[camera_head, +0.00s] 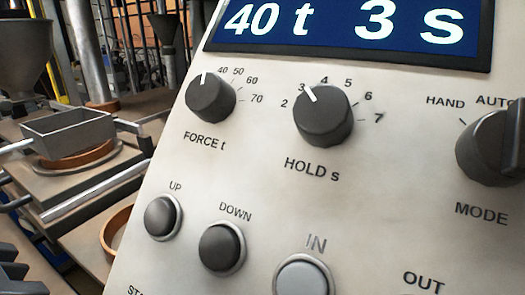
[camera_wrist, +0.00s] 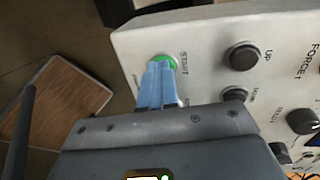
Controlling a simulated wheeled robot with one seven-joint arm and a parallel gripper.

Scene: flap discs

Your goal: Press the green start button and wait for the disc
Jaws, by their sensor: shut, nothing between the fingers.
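The green start button (camera_wrist: 166,60) shows in the wrist view on the pale control panel (camera_wrist: 125,45), beside the word START. My gripper (camera_wrist: 160,66) has its blue fingers together with nothing between them. The fingertips lie over the near part of the button; I cannot tell whether they touch it. In the head view the start button and my gripper are out of frame; only the first letters of its label show at the bottom edge. The display (camera_head: 350,25) reads 40 t and 3 s. No flap disc can be made out.
The panel carries the FORCE knob (camera_head: 210,97), HOLD knob (camera_head: 323,113), MODE knob (camera_head: 490,147), UP button (camera_head: 163,217), DOWN button (camera_head: 222,247) and IN button (camera_head: 303,276). A metal hopper (camera_head: 25,50) and an open-topped grey box (camera_head: 68,133) stand at left. A brown board (camera_wrist: 55,100) lies at left in the wrist view.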

